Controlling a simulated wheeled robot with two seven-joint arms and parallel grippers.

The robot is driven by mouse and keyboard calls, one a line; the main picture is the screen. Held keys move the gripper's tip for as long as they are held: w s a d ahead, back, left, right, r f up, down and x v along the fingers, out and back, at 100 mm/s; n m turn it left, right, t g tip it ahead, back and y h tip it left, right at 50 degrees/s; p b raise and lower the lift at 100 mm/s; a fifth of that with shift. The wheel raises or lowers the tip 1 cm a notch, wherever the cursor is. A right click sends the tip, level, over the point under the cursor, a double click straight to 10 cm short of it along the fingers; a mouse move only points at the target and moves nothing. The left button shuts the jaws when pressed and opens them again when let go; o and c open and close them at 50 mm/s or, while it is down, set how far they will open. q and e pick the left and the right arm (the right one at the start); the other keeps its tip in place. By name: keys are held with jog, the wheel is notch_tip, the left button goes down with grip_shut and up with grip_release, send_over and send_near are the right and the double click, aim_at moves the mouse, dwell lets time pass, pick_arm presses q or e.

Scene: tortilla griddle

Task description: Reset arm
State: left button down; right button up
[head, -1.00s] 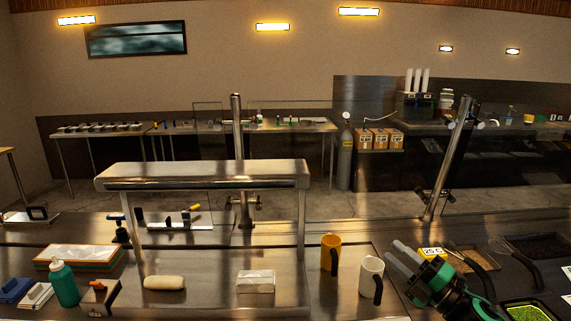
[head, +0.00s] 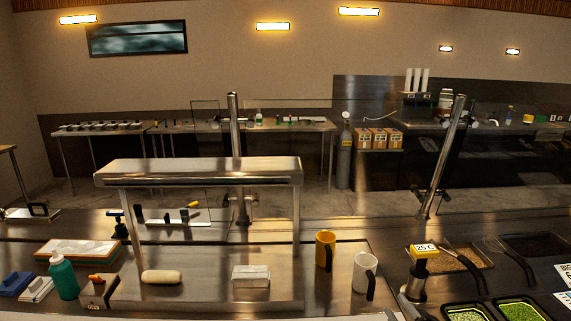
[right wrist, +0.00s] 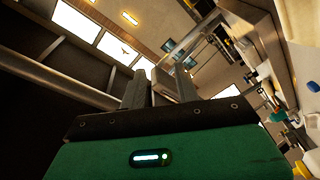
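My right gripper (right wrist: 160,88) shows in the right wrist view as two grey fingers with a gap between them and nothing held. Past it are ceiling panels and the wall, with the counter at the right edge. In the head view, only a small pale tip, probably of this gripper, shows at the bottom edge (head: 390,314). My left gripper is in neither view.
The counter bears a yellow mug (head: 324,250), a white mug (head: 362,271), a dispenser with a 25 C label (head: 424,251), a teal bottle (head: 63,277), a white roll (head: 161,277) and a wrapped block (head: 251,276). Food pans (head: 518,311) stand at right. A metal shelf (head: 198,170) rises mid-counter.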

jog(key=s+f+m+g+h, duration=0.1)
jog(key=s+f+m+g, duration=0.1)
jog(key=s+f, duration=0.2)
jog(key=s+f+m+g+h, duration=0.1)
jog(key=s+f+m+g, duration=0.1)
jog(key=s+f+m, duration=0.1)
jog(key=s+f+m+g+h, duration=0.2)
jog(key=s+f+g, duration=0.1)
jog(key=s+f, duration=0.2)
jog(key=shift+s+a+f, duration=0.1)
jog(key=shift+s+a, duration=0.1)
jog(key=shift+s, duration=0.6)
jog(key=s+a+f+m+g, duration=0.1)
jog(key=s+f+m+g, duration=0.2)
jog(key=s, duration=0.6)
jog(key=s+a+f+m+g, duration=0.1)
jog(key=s+a+f+g, duration=0.15)
jog(key=s+g, duration=0.45)
notch_tip(320, 180, down, 31)
jog(key=s+t, duration=0.1)
jog(key=s, duration=0.1)
jog(key=s+d+f, duration=0.2)
jog(key=s+f, duration=0.7)
jog(key=s+d+f+g, duration=0.1)
jog(key=s+d+f, duration=0.1)
jog(key=s+f, duration=0.8)
jog(key=shift+s+d+f+n, duration=0.15)
jog(key=shift+s+n, duration=0.05)
jog(key=shift+n, duration=0.1)
